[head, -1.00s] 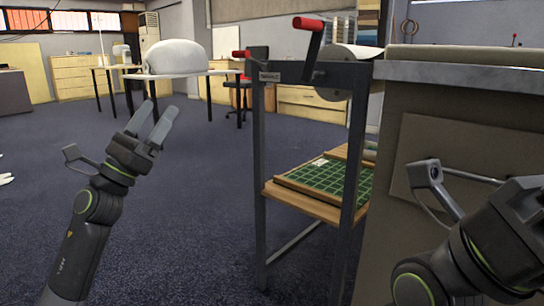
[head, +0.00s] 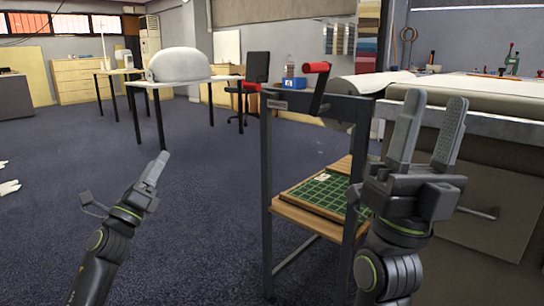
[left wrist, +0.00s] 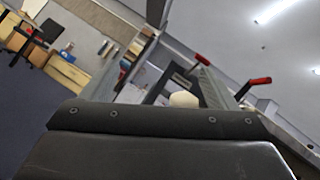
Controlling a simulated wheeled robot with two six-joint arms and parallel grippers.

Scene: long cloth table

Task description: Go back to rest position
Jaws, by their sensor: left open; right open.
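My left gripper (head: 158,166) is raised over the open floor at the left of the head view. Its fingers point up and overlap from this side; nothing shows between them.
A dark metal frame with a red-handled crank (head: 316,70) stands between my grippers. Its wooden shelf holds a green gridded board (head: 325,192). A white table with a pale rounded form (head: 178,65) stands behind.

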